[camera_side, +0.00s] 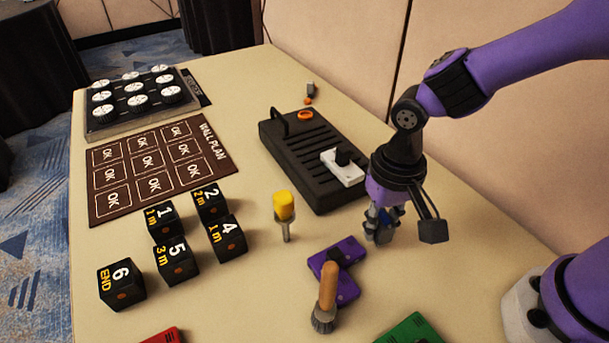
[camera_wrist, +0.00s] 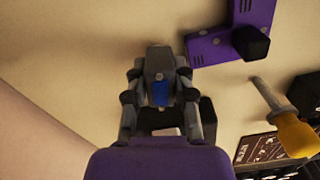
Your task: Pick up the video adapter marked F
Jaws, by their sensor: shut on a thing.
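My gripper (camera_side: 380,230) points down over the right part of the table, to the right of a purple piece. In the wrist view its fingers (camera_wrist: 160,82) are closed around a small grey piece with a blue part (camera_wrist: 158,94), which looks like an adapter. In the side view a bit of blue (camera_side: 385,216) shows between the fingers. No letter F can be read on it. I cannot tell whether it touches the table.
A purple piece (camera_side: 347,290) with a black block lies left of my gripper, behind a wooden-handled brush (camera_side: 328,287). A black slotted unit (camera_side: 300,150) carries a white plug (camera_side: 343,173). A yellow-handled screwdriver (camera_side: 284,206) and several numbered black cubes (camera_side: 122,284) are further left.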

